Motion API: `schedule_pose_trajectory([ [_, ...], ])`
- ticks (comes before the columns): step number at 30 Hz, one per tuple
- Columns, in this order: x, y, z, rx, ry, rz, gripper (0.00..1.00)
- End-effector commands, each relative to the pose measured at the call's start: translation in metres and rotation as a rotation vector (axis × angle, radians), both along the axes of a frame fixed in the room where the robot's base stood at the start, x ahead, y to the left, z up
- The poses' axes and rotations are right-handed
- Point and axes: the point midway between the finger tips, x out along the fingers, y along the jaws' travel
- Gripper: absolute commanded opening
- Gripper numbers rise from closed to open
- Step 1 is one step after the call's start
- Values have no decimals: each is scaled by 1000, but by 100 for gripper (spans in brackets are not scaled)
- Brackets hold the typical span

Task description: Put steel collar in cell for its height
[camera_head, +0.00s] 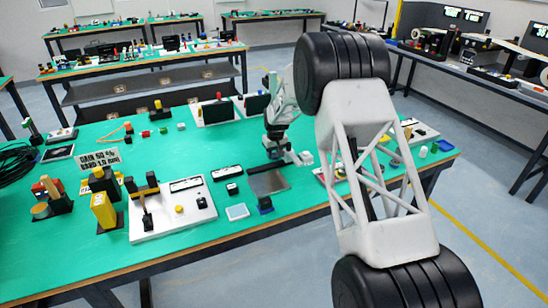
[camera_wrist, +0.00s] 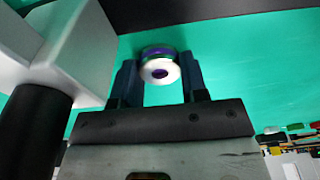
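In the wrist view the steel collar (camera_wrist: 160,72), a short shiny ring with a purple-looking centre, sits between the two dark blue fingers of my gripper (camera_wrist: 160,80). The fingers appear to touch it on both sides, so my gripper looks shut on it. Green tabletop shows behind it. In the head view my gripper (camera_head: 273,150) is small, near the middle of the green table (camera_head: 235,160), and the collar cannot be made out there. I cannot tell any height cells for certain in either view.
A grey plate (camera_head: 268,183) lies just in front of my gripper. A white board (camera_head: 172,216) with a black lever and yellow button stands left. Black panels (camera_head: 217,112) stand behind. A white block (camera_head: 305,158) is close on the right. My own arm hides the table's right part.

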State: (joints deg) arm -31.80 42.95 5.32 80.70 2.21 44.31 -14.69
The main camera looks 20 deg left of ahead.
Motion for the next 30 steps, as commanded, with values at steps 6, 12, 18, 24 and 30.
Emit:
schedule_pose_trajectory([
  [6,0,0,0,0,0,0,11],
  [12,0,0,3,1,-1,0,11],
  [18,0,0,20,1,-1,0,11],
  [24,1,0,48,2,-2,0,11],
  [30,0,0,77,1,-1,0,11],
])
